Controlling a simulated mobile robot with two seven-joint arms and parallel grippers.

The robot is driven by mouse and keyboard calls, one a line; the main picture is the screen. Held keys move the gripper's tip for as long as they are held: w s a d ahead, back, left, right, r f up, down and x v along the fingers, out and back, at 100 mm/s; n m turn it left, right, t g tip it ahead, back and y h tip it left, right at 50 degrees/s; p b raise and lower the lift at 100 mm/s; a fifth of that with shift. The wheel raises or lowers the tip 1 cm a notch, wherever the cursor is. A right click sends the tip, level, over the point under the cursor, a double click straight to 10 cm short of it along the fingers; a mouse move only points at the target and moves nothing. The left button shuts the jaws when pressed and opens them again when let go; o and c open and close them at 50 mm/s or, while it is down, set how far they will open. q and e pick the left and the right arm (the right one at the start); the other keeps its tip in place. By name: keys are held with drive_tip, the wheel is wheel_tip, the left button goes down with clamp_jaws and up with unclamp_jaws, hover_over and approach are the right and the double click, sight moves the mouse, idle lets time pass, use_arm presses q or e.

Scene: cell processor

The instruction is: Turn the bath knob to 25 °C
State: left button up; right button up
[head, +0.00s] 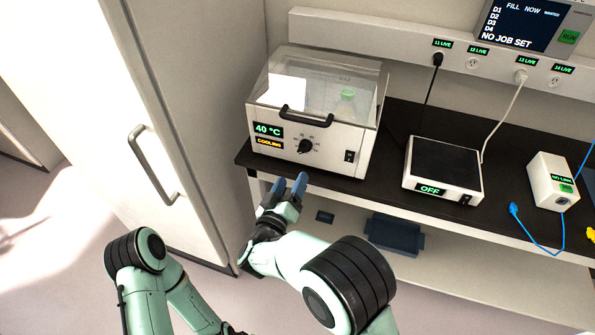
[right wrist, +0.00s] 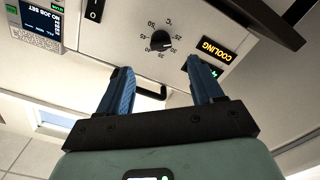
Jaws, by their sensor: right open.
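The bath (head: 318,100) is a white box with a clear lid, standing at the left end of the dark bench. Its display (head: 268,130) reads 40 °C in green above COOLING in orange. The black bath knob (head: 304,146) sits on the front panel inside a ring of printed numbers. It also shows in the right wrist view (right wrist: 160,40), where the pointer's exact setting is hard to read. My right gripper (head: 289,185) has blue fingers and is below and in front of the panel. In the right wrist view its fingers (right wrist: 163,76) are open, empty and apart from the knob. My left gripper is outside the frames.
A black lid handle (head: 306,116) projects above the knob. A black switch (head: 349,156) is to its right. A flat device reading OFF (head: 444,165) stands further right on the bench. A tall cabinet with a handle (head: 153,165) is close on the left.

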drive_tip(key=v, duration=0.3)
drive_tip(key=shift+s+a, duration=0.1)
idle(0.4)
drive_tip(key=w+d+f+g+y, duration=0.1)
drive_tip(key=d+f+g, duration=0.15)
drive_tip(key=f, duration=0.45)
drive_tip(key=w+d+f+g+y, duration=0.1)
drive_tip(key=d+f, duration=0.3)
drive_tip(key=f, duration=0.2)
drive_tip(key=s+d+f+m+g+y, duration=0.1)
drive_tip(key=s+d+f+g, duration=0.25)
drive_tip(key=f, duration=0.45)
drive_tip(key=s+d+f+m+g+y, duration=0.15)
drive_tip(key=s+d+f, duration=0.25)
drive_tip(key=f, duration=0.5)
drive_tip(key=s+d+f+m+g+y, duration=0.1)
drive_tip(key=s+f+g, duration=0.3)
drive_tip(key=s, duration=0.8)
drive_tip(key=s+d+f+m+g+y, duration=0.1)
drive_tip(key=s+f+m+g+y, duration=0.3)
drive_tip(key=s, duration=0.9)
drive_tip(key=shift+s+f+g, duration=0.25)
drive_tip(key=shift+f+g, duration=0.3)
drive_tip(key=shift+g, duration=0.2)
